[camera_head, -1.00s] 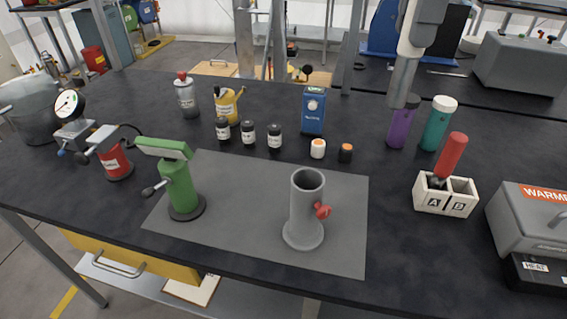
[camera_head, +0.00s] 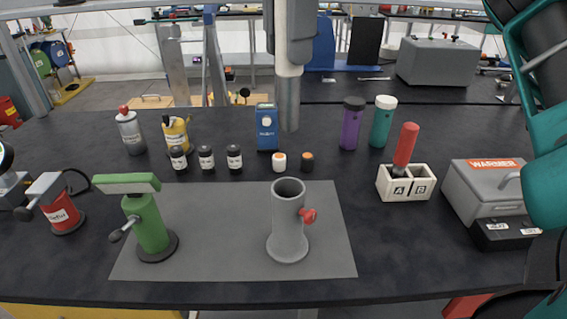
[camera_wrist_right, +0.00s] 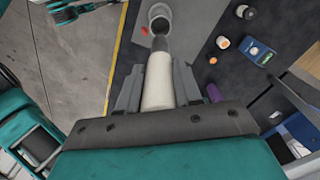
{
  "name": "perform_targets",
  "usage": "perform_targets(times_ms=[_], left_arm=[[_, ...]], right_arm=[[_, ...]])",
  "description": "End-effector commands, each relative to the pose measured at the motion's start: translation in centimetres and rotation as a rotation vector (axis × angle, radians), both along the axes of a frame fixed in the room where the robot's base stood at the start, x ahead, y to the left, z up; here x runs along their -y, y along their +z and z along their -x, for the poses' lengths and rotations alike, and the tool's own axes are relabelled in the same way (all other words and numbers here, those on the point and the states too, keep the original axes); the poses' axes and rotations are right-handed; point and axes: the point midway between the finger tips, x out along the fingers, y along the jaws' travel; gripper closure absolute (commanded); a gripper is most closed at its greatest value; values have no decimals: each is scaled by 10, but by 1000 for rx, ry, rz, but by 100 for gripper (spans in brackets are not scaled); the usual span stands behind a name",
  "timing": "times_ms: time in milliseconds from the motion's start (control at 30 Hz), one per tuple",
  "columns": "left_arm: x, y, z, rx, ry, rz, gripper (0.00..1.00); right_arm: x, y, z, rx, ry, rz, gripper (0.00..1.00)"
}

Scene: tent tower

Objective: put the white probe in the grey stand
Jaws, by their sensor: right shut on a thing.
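The grey stand (camera_head: 289,232) is an upright open tube with a round foot and a red knob on its right side. It stands on the grey mat (camera_head: 220,262); its mouth also shows at the top of the right wrist view (camera_wrist_right: 160,11). My right gripper (camera_head: 291,45) comes down from the top of the head view, shut on the white probe (camera_wrist_right: 158,82). The probe (camera_head: 289,70) points down, its grey end above the stand's mouth in the picture, apart from it. My left gripper is not seen.
A green clamp (camera_head: 148,224) stands left on the mat. Behind are small dark jars (camera_head: 206,159), a blue meter (camera_head: 267,128), purple (camera_head: 350,127) and teal bottles (camera_head: 382,124). Right are a white A/B holder (camera_head: 405,184) with a red-handled tool and a grey heater box (camera_head: 487,187).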

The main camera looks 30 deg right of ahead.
Motion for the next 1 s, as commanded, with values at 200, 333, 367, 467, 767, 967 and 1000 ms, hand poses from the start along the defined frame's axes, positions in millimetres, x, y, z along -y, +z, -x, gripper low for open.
perform_targets(times_ms=[200, 333, 367, 467, 767, 967, 1000], left_arm=[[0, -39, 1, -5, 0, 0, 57], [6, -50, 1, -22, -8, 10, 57], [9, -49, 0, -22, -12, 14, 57], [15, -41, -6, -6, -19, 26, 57], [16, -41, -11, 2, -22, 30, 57], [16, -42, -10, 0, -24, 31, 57], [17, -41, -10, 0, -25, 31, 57]], right_arm=[[0, -70, 0, -5, 1, -2, 100], [0, -99, 0, -3, -1, -2, 100], [0, -105, 0, -3, -2, -1, 100], [0, -115, 0, -1, -2, -1, 100], [1, -141, 0, -1, -3, 0, 100], [1, -163, 0, 1, -3, -1, 100], [1, -163, 0, 2, -3, -1, 100]])
